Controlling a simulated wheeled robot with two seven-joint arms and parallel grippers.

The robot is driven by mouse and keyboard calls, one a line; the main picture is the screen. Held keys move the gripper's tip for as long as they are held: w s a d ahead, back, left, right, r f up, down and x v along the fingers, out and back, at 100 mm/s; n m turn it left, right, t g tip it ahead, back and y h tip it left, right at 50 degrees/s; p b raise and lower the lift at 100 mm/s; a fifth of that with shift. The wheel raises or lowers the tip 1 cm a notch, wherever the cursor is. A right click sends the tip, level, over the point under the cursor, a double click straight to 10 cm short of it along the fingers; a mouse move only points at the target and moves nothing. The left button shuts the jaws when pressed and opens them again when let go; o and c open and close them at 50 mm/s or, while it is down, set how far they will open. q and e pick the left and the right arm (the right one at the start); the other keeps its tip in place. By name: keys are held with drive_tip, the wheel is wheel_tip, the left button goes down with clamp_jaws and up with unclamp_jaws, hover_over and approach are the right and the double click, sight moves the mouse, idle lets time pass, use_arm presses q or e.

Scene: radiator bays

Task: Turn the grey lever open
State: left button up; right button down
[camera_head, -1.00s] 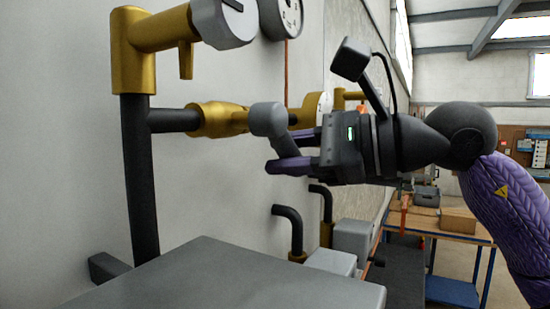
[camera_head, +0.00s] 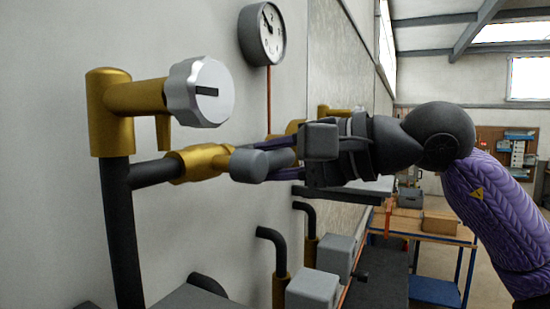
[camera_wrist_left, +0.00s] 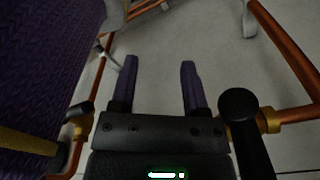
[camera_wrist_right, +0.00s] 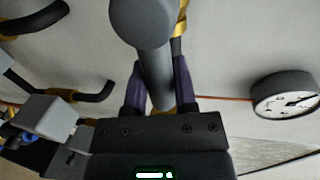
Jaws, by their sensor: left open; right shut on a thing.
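The grey lever (camera_head: 248,165) has a thick round end and sits beside the brass valve body (camera_head: 200,162) on the dark pipe. My right gripper (camera_head: 281,158) reaches it from the right in the head view, with its purple fingers closed around the lever. In the right wrist view the lever (camera_wrist_right: 145,25) runs between the fingers of this gripper (camera_wrist_right: 160,75), and its round end hides part of the valve behind. My left gripper (camera_wrist_left: 159,68) is open and empty in the left wrist view. It is out of the head view.
A silver knob (camera_head: 200,92) on a brass fitting is above the lever. A round gauge (camera_head: 262,35) hangs on the wall. Black pipe elbows and grey boxes (camera_head: 313,291) are below. In the left wrist view, a black-knobbed handle (camera_wrist_left: 240,108) and copper pipes flank my left gripper.

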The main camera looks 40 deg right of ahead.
drive_tip(key=shift+r, duration=0.1)
idle(0.5)
drive_tip(key=shift+c, duration=2.1)
unclamp_jaws()
drive_tip(key=shift+s+d, duration=0.1)
drive_tip(key=shift+s, duration=0.1)
drive_tip(key=b+v, duration=0.2)
drive_tip(key=v, duration=0.1)
drive_tip(key=shift+s+d+b, duration=0.1)
drive_tip(key=shift+s+b, duration=0.2)
drive_tip(key=shift+b, duration=0.1)
drive_tip(key=b, duration=0.1)
approach(285, 162)
drive_tip(key=w, duration=0.1)
drive_tip(key=shift+a+r, duration=0.2)
drive_tip(key=shift+a, duration=0.05)
